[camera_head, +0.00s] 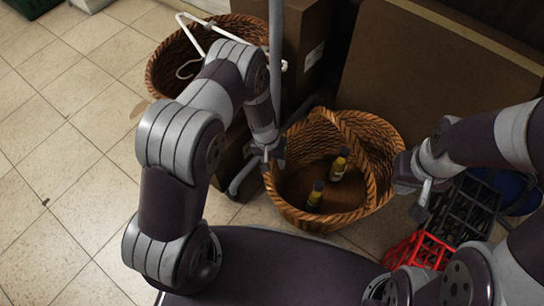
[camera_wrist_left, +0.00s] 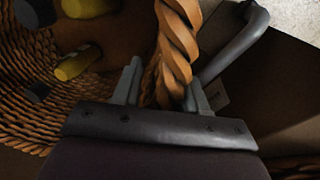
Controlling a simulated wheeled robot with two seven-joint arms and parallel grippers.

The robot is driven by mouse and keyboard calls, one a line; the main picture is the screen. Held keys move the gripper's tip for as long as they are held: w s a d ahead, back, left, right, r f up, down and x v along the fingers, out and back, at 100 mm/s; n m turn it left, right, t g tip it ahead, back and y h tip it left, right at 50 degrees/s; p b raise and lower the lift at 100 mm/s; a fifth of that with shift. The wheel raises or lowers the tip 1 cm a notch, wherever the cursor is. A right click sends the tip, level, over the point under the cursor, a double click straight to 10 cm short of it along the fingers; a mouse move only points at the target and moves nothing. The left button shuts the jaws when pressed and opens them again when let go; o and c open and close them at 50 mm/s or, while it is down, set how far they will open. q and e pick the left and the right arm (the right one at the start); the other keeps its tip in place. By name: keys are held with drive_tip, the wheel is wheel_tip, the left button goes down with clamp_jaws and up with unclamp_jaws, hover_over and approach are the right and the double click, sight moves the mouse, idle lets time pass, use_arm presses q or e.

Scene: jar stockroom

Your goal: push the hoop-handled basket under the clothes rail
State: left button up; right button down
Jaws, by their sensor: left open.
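The woven basket (camera_head: 303,211) with a braided hoop handle (camera_head: 361,150) stands on the floor in front of me, with two yellow bottles (camera_head: 338,168) inside. The clothes rail (camera_head: 276,58) is a grey upright post with a foot (camera_head: 238,185) by the basket's left side. My left gripper (camera_head: 268,153) is at the basket's left rim. In the left wrist view the open left gripper (camera_wrist_left: 162,92) has the thick braided rim (camera_wrist_left: 177,45) between its fingers. My right gripper (camera_head: 420,198) is beside the basket's right side; its finger gap is unclear.
A second woven basket (camera_head: 163,75) with a white hanger (camera_head: 190,36) stands behind my left arm. Cardboard boxes (camera_head: 430,75) fill the back right. Black and red crates (camera_head: 465,208) stand at right.

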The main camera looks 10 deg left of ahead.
use_arm(q)
clamp_jaws()
idle(1.5)
